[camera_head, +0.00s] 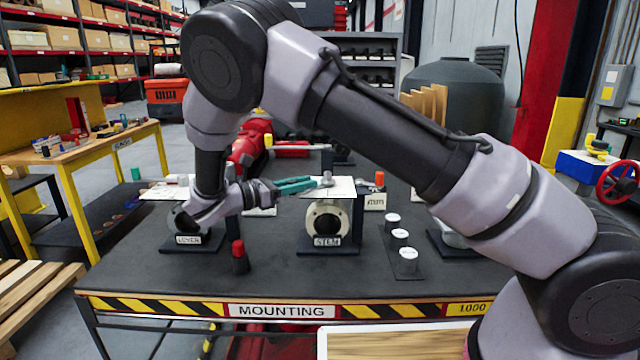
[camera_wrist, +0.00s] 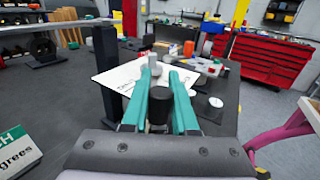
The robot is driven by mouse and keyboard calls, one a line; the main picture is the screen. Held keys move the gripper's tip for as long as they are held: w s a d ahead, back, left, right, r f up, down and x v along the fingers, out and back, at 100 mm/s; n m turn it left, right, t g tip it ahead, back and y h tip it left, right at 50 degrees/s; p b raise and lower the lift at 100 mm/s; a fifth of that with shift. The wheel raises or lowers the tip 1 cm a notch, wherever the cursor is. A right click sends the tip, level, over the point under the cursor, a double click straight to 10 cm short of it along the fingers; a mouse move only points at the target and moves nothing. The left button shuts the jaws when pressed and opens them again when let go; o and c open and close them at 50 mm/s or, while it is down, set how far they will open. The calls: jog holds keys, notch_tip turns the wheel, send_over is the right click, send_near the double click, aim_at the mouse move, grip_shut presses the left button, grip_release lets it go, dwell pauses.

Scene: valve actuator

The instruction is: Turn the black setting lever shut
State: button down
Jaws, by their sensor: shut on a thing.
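My gripper (camera_head: 299,185) has teal fingers and reaches from the left over the STEM station (camera_head: 327,239). In the wrist view, my gripper (camera_wrist: 161,75) is shut on a black upright knob, which seems to be the setting lever (camera_wrist: 159,108), between its fingers. In the head view I cannot make out the knob. A grey stem post (camera_head: 327,177) rises from the white plate (camera_head: 345,188) close to the fingertips. In the wrist view the grey post (camera_wrist: 152,61) stands just beyond the left fingertip, and the plate's marks are partly hidden by the fingers.
The LEVER station (camera_head: 188,240) stands left, below my wrist. A dark red-topped piece (camera_head: 239,257) stands near the table front. White-topped round pieces (camera_head: 400,235) sit right of the STEM station. The front-centre of the dark table (camera_head: 270,280) is clear.

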jog(key=shift+w+a, duration=0.35)
jog(key=shift+w, duration=0.25)
jog(key=shift+w+a, duration=0.35)
jog(key=shift+w, duration=0.25)
jog(key=shift+d, duration=0.1)
dwell(0.4)
jog(key=c, duration=0.7)
grip_release()
jog(key=v, duration=1.1)
jog(key=shift+w, duration=0.1)
